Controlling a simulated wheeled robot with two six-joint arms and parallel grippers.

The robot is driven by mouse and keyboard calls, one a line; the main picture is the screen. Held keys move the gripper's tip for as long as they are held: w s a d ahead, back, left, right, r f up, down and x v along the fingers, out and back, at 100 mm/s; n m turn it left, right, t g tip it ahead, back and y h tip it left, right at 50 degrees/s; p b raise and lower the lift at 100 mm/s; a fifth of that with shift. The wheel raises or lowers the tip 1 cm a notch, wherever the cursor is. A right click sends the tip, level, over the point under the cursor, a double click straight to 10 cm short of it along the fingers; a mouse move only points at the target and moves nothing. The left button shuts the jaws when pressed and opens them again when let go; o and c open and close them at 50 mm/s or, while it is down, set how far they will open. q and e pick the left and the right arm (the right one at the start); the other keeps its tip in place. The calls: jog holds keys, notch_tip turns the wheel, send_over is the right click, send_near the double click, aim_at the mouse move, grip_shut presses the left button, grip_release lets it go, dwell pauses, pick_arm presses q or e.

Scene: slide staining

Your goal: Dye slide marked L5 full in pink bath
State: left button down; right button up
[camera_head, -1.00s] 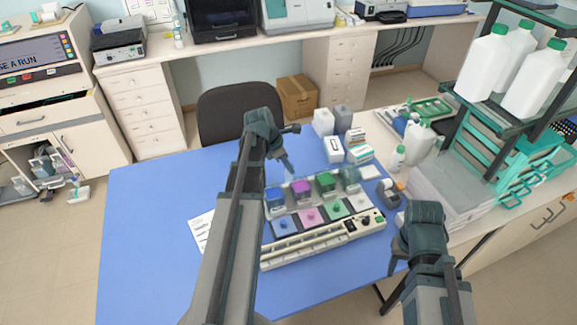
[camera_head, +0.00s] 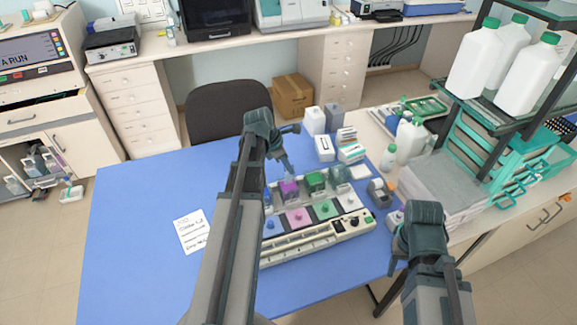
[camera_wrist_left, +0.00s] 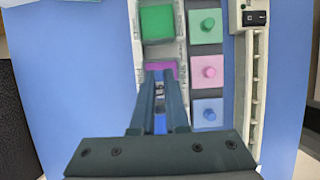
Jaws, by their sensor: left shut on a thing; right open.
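My left gripper (camera_head: 287,168) is shut on a thin slide (camera_wrist_left: 160,90), mostly hidden between the fingers; its label cannot be read. It is just above the pink bath (camera_head: 289,190), a magenta-filled jar in the back row of the staining station. In the left wrist view, the pink bath (camera_wrist_left: 160,69) shows just beyond the fingertips, and blue shows between the fingers. I cannot tell whether the slide is in the dye. The pink lid (camera_head: 298,216) lies in front of its bath. My right gripper (camera_head: 396,262) is open and empty at the right of the table.
A green bath (camera_head: 315,182) and a greyish bath (camera_head: 338,176) stand to the right. A written sheet (camera_head: 191,232) lies on the blue table. Bottles and boxes (camera_head: 350,152) stand behind.

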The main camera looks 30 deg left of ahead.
aim_at(290, 182)
pick_arm(q)
jog(key=shift+f+b, duration=3.05)
jog(key=shift+f, duration=0.25)
dwell(4.7)
